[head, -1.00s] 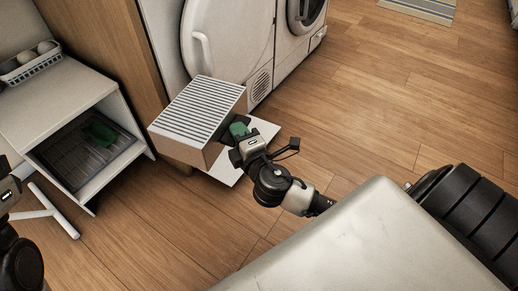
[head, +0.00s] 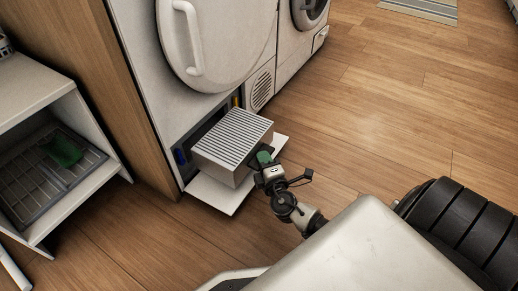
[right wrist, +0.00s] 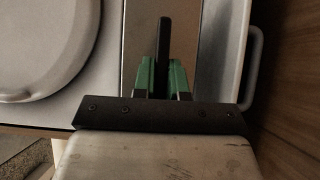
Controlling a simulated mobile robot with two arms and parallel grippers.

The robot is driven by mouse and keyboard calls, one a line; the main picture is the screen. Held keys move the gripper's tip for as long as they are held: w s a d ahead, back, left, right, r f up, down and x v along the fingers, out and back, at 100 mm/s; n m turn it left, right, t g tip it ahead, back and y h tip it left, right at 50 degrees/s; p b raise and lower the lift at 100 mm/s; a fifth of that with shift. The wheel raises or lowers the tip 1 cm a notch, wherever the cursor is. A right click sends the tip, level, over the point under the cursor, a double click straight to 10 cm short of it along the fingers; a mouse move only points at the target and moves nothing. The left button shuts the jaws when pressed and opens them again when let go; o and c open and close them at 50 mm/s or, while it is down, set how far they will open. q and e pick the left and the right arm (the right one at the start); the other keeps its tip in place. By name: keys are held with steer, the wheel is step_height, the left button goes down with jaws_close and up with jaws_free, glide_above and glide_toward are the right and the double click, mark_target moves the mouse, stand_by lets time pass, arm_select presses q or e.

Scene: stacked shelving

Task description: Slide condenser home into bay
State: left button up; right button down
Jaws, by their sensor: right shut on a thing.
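The condenser (head: 231,138), a pale box with a finned top, lies level at the low bay (head: 186,147) in the white machine. Its far end is inside the opening and its near part sticks out above the open flap (head: 225,196). My right gripper (head: 265,158) is at the condenser's near end, its green fingers shut on a dark upright grip. The right wrist view shows the fingers (right wrist: 161,75) either side of this bar, before the condenser's tan face (right wrist: 140,28). The bay's inside is mostly hidden. My left gripper is out of view.
The machine's round door (head: 218,40) is above the bay. A white shelf unit (head: 45,85) with a wire rack and a green item stands at the left, beside a wooden panel (head: 140,100).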

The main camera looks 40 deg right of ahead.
steer(key=shift+w+d+f, duration=0.45)
steer(key=shift+d+f, duration=0.1)
steer(key=shift+f, duration=0.25)
steer(key=shift+w+a, duration=0.3)
steer(key=shift+w, duration=0.35)
steer(key=shift+w+a, duration=0.25)
steer(key=shift+w, duration=0.35)
steer(key=shift+w+a, duration=0.3)
steer(key=shift+w, duration=0.35)
steer(key=shift+w+r, duration=0.1)
steer(key=shift+w, duration=0.15)
steer(key=shift+w+a+r, duration=0.15)
steer(key=shift+a+r, duration=0.25)
steer(key=shift+a, duration=0.05)
steer(key=shift+s+f, duration=0.1)
steer(key=shift+s, duration=0.2)
stand_by(0.7)
steer(key=shift+d+f, duration=0.3)
steer(key=shift+d, duration=0.15)
stand_by(0.3)
steer(key=shift+s+f, duration=0.1)
steer(key=shift+f, duration=0.15)
stand_by(0.3)
